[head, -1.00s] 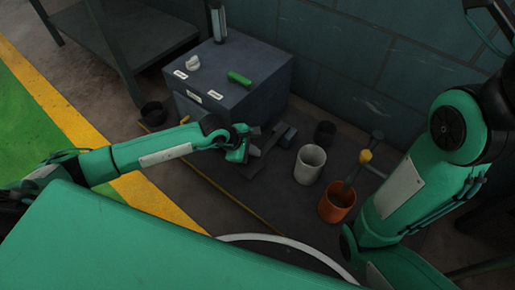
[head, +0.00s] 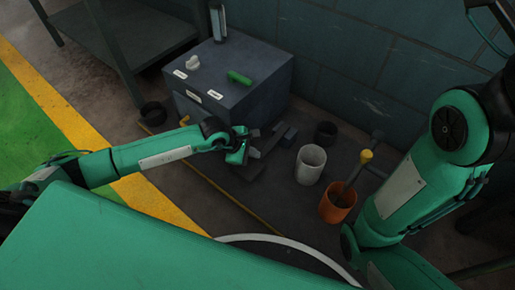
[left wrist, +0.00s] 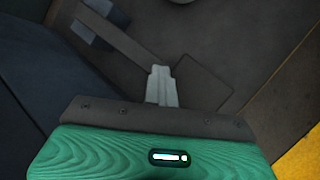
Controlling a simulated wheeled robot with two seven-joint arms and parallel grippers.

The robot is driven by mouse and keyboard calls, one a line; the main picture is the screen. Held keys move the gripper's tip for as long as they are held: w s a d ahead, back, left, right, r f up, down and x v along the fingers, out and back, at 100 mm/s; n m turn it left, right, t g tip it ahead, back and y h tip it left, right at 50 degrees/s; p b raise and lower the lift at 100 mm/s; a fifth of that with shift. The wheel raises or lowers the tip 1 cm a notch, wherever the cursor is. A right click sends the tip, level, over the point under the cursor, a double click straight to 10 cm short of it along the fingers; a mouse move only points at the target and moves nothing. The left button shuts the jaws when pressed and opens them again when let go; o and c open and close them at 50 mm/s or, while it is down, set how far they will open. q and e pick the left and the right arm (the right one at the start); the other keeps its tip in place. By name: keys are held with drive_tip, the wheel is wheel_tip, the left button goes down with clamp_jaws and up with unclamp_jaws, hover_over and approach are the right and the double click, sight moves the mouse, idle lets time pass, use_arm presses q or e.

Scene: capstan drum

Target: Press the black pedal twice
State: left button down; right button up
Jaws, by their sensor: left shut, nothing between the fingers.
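The black pedal (head: 249,170) is a dark flat pad on a bar, low on the dark mat in front of the grey box. The pad and its bar also show in the left wrist view (left wrist: 205,82), with a block at the bar's far end. My left gripper (head: 254,153) is shut and empty, right over the pedal. In the left wrist view its closed fingertips (left wrist: 160,72) overlap the line between pad and bar. I cannot tell whether they touch it. My right arm shows at the right, but its gripper is out of view.
A black ring-like cup (head: 153,113) stands left.

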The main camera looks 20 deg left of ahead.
use_arm(q)
drive_tip(key=shift+s+a+f, duration=0.15)
drive_tip(key=shift+s+f, duration=0.3)
drive_tip(key=shift+w+r+p, duration=0.2)
drive_tip(key=shift+r+p, duration=0.9)
drive_tip(key=shift+r, duration=0.15)
drive_tip(key=shift+w+d+r+p, duration=0.1)
drive_tip(key=shift+w+r+p, duration=0.1)
drive_tip(key=shift+r+p, duration=0.6)
drive_tip(key=shift+w+d+r+p, duration=0.15)
drive_tip(key=shift+r+p, duration=0.35)
drive_tip(key=shift+r, duration=0.5)
drive_tip(key=shift+w+r, duration=0.1)
drive_tip(key=shift+r, duration=0.15)
drive_tip(key=r+p, duration=0.1)
drive_tip(key=r, duration=0.1)
drive_tip(key=w+r+p, duration=0.1)
drive_tip(key=r+p, duration=0.1)
drive_tip(key=shift+w+d+r, duration=0.1)
drive_tip(key=shift+d+r, duration=0.1)
drive_tip(key=shift+r, duration=0.2)
